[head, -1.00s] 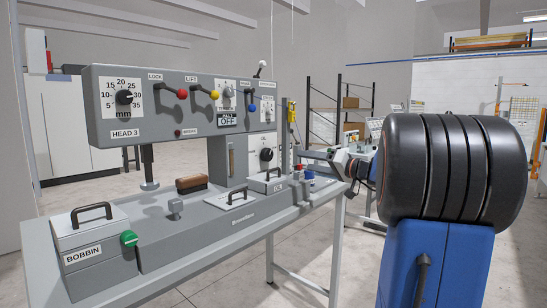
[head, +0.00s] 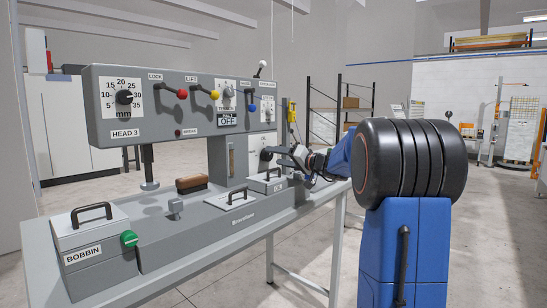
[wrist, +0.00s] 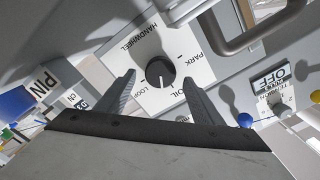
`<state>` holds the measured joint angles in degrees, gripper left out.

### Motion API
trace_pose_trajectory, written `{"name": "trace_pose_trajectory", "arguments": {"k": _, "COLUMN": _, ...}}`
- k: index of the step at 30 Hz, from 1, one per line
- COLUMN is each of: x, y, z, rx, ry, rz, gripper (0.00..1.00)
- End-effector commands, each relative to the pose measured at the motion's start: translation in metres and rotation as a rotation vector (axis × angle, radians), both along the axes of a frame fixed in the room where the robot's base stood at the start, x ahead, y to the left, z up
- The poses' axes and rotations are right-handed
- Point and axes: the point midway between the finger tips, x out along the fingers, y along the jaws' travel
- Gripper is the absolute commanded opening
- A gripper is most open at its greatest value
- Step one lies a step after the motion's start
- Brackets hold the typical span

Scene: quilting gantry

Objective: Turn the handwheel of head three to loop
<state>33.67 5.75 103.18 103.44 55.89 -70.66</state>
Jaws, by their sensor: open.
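The handwheel (wrist: 161,72) is a round black knob on a white plate (wrist: 185,45) marked HANDWHEEL, PARK, OIL and LOOP. In the wrist view the plate appears upside down; a light mark shows on the knob's lower side, but I cannot tell exactly which label it points to. My gripper (wrist: 166,90) is open, with its fingers on either side of the knob and no clear contact. In the head view, my gripper (head: 280,154) is at the machine's right column, largely hiding the handwheel. The grey machine (head: 160,128) is labelled HEAD 3.
The front panel carries a stitch dial (head: 124,97), a red lever (head: 181,94), a yellow lever (head: 214,94) and a blue-knobbed lever (head: 252,107). A bobbin box (head: 95,230) stands at front left.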

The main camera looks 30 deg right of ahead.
Motion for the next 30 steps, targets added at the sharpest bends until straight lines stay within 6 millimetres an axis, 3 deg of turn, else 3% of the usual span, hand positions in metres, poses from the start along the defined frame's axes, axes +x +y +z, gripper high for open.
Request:
{"name": "trace_pose_trajectory", "arguments": {"k": 6, "x": 0.019, "y": 0.007, "z": 0.0, "rx": 0.0, "ry": 0.0, "rz": 0.001, "gripper": 0.61}}
{"name": "trace_pose_trajectory", "arguments": {"k": 17, "x": 0.023, "y": 0.008, "z": 0.0, "rx": 0.0, "ry": 0.0, "rz": 0.0, "gripper": 0.61}}
{"name": "trace_pose_trajectory", "arguments": {"k": 22, "x": 0.023, "y": 0.008, "z": 0.0, "rx": 0.0, "ry": 0.0, "rz": 0.0, "gripper": 0.23}}
{"name": "trace_pose_trajectory", "arguments": {"k": 30, "x": 0.023, "y": 0.008, "z": 0.0, "rx": 0.012, "ry": 0.004, "rz": 0.0, "gripper": 0.2}}
